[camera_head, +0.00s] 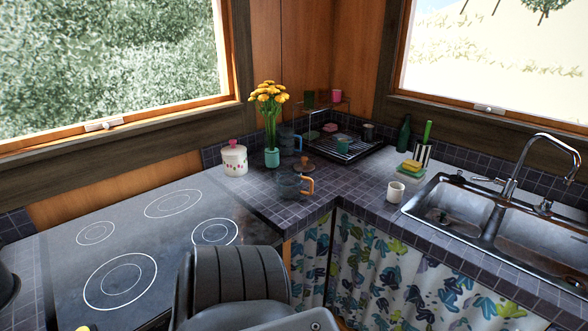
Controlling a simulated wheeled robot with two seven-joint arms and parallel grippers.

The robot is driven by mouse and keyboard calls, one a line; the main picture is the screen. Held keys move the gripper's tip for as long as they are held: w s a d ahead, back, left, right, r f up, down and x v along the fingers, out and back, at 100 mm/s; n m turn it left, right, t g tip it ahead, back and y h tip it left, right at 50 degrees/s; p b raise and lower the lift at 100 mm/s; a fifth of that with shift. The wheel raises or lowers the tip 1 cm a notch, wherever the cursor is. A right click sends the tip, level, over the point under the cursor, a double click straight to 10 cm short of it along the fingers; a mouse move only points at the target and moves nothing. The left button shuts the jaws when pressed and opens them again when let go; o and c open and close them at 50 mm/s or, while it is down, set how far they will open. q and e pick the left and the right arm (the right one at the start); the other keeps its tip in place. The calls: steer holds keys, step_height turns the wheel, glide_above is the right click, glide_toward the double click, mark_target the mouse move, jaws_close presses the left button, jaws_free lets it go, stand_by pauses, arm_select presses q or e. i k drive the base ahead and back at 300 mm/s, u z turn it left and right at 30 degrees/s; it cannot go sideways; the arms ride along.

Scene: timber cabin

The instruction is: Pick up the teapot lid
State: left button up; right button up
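A small dark brown lid with a knob (304,165) lies on the tiled counter near the corner. It looks like the teapot lid. Just in front of it stands a clear glass teapot (289,184) with an orange handle, which appears to have no lid on. Neither of my grippers shows in the head view. Only grey parts of my own body show at the bottom middle.
A white canister with a pink knob (234,160), a teal vase of yellow flowers (272,157) and bluish glassware (288,142) stand close by. A dish rack (350,147) is behind to the right. A white mug (395,192) stands by the sink (450,212). The stovetop (150,245) is clear.

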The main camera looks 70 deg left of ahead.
mark_target(306, 167)
steer(key=u, duration=1.35)
